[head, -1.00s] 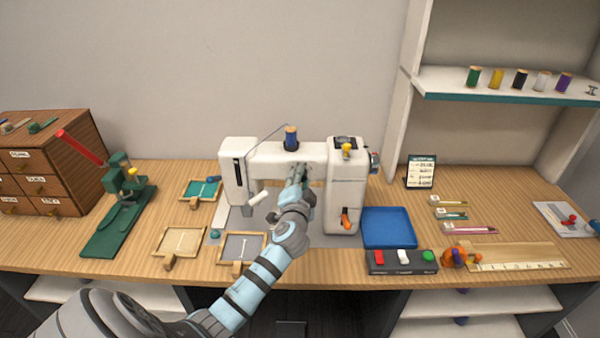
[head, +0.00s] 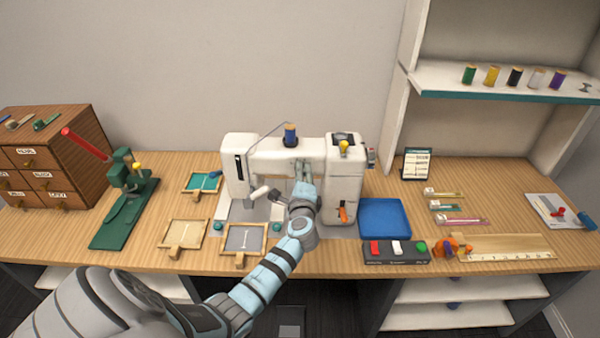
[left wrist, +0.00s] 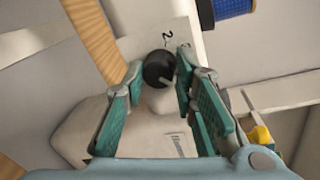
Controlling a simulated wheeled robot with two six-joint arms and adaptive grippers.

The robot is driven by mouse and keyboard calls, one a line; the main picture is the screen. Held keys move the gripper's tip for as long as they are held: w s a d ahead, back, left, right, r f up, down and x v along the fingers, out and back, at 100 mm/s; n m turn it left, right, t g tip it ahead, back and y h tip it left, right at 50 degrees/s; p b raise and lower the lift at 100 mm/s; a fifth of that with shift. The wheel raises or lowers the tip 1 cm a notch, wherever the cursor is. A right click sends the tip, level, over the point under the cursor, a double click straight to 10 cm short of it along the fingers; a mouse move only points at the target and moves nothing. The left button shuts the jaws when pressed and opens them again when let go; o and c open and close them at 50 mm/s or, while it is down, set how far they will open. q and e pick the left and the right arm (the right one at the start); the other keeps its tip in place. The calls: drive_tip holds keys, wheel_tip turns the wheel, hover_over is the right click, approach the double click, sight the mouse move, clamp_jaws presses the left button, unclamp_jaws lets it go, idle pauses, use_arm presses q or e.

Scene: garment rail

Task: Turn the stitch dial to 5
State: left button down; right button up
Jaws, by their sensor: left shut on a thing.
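The white sewing machine (head: 342,180) stands on the wooden table, in the middle of the head view. The stitch dial (left wrist: 159,68) shows in the left wrist view as a round black knob with a pale pointer mark toward its lower right. A printed 2 is beside it; other marks are too small or hidden to read. My left gripper (left wrist: 160,76) is shut on the dial, its teal fingers on either side. My right gripper is out of view.
A blue spool (head: 290,134) tops the machine; an orange lever (head: 342,214) is on its front right. A blue tray (head: 385,218) and a switch box (head: 396,252) lie to the right. Small wooden-framed trays (head: 243,240) and a green press (head: 125,210) are to the left.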

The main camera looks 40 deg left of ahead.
use_arm(q)
drive_tip(key=shift+m+y, duration=0.3)
drive_tip(key=shift+m, duration=0.8)
drive_tip(key=c, duration=1.3)
unclamp_jaws()
drive_tip(key=v, duration=1.2)
drive_tip(key=shift+d, duration=0.1)
